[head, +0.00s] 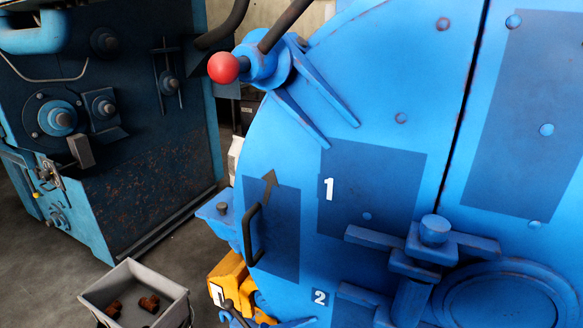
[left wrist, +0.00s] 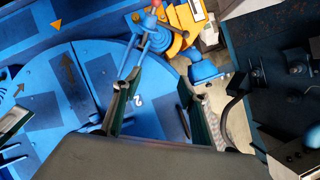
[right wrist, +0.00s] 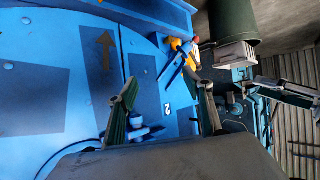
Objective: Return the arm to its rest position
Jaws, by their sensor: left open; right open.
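Neither of my grippers shows in the head view. My left gripper (left wrist: 158,78) has its two fingers spread and nothing between them. Part of the big blue machine (left wrist: 75,85) shows behind them. My right gripper (right wrist: 168,88) is also spread and empty, with the blue machine (right wrist: 60,100) beyond its fingers. In the head view the blue machine's round door (head: 300,150) fills the middle and right. It carries the labels 1 and 2, a black handle (head: 250,235) and a clamp (head: 425,245). A lever with a red ball (head: 223,68) sits at its upper left.
A dark blue machine (head: 130,170) stands at the left. A grey bin (head: 172,308) with brown metal pieces (head: 148,303) is on the floor at lower left. A yellow part (head: 228,278) is beside the door's lower edge. Some bare floor lies between the machines.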

